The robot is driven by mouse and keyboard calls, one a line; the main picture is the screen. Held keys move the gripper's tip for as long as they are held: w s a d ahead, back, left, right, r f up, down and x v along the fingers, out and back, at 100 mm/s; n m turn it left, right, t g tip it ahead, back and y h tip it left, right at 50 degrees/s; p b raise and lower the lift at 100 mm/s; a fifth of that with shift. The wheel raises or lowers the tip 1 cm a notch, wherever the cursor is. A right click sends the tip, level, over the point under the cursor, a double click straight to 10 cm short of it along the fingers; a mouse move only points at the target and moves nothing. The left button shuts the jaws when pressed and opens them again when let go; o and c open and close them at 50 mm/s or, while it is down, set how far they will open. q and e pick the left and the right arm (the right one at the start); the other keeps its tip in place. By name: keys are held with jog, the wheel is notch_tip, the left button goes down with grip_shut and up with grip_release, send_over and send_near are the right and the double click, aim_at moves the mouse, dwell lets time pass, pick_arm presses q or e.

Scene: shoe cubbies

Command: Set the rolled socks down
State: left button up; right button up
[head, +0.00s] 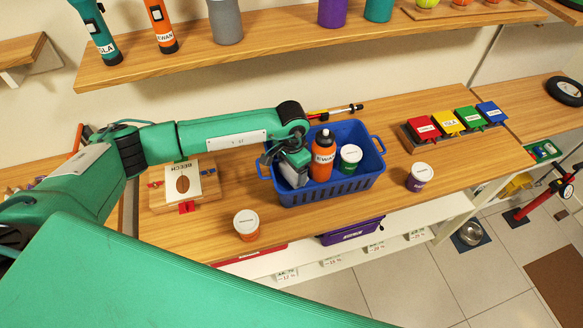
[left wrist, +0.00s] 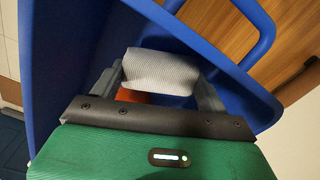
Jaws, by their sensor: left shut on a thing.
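The rolled socks (left wrist: 160,72) are a pale grey ribbed roll in the left wrist view, gripped across between the two fingers. My left gripper (head: 294,172) is shut on them and points down inside the left end of the blue basket (head: 330,187). The basket's blue wall also shows around the fingers in the left wrist view (left wrist: 225,75). In the head view the gripper mostly hides the socks, and I cannot tell whether they touch the basket floor. An orange bottle (head: 322,155) and a white-lidded green jar (head: 349,160) stand in the basket. My right gripper is out of view.
White-lidded jars stand on the bench left (head: 246,224) and right (head: 421,177) of the basket. A wooden board with a card (head: 184,183) lies further left. Several coloured boxes (head: 458,122) sit at right. A shelf (head: 300,40) with bottles and torches is above.

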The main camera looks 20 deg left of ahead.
pick_arm(q)
jog(key=shift+f+b, duration=0.25)
jog(key=shift+b, duration=0.05)
jog(key=o, duration=1)
jog(key=shift+r, duration=0.1)
jog(key=shift+r+p, duration=0.2)
jog(key=shift+p, duration=0.2)
jog(key=shift+w+r+b, duration=0.1)
jog(key=shift+r+b, duration=1.95)
jog(key=shift+r, duration=3.9)
